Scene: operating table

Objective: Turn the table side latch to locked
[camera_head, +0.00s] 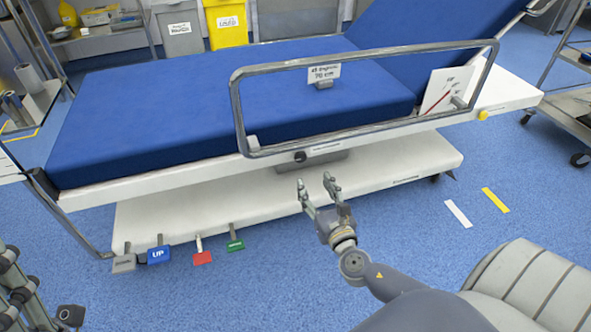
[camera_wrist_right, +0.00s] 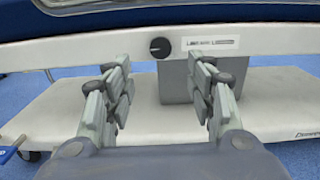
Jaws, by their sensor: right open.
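The table side latch appears as a small black round knob (camera_head: 300,157) on the white side edge of the operating table, below the side rail. In the right wrist view the knob (camera_wrist_right: 160,47) sits left of a white printed label (camera_wrist_right: 212,45); its text is too small to read surely. A faint light mark shows on the knob; I cannot tell its setting. My right gripper (camera_head: 317,184) is open and empty, below and in front of the knob, apart from it. In the right wrist view its fingers (camera_wrist_right: 162,80) spread either side, with the knob beyond them.
A metal side rail (camera_head: 236,115) stands above the knob. The white table base (camera_head: 215,205) lies below. Several coloured pedals, including a green one (camera_head: 236,245) and a red one (camera_head: 202,257), stick out at the left. A metal cart (camera_head: 565,105) stands at the right.

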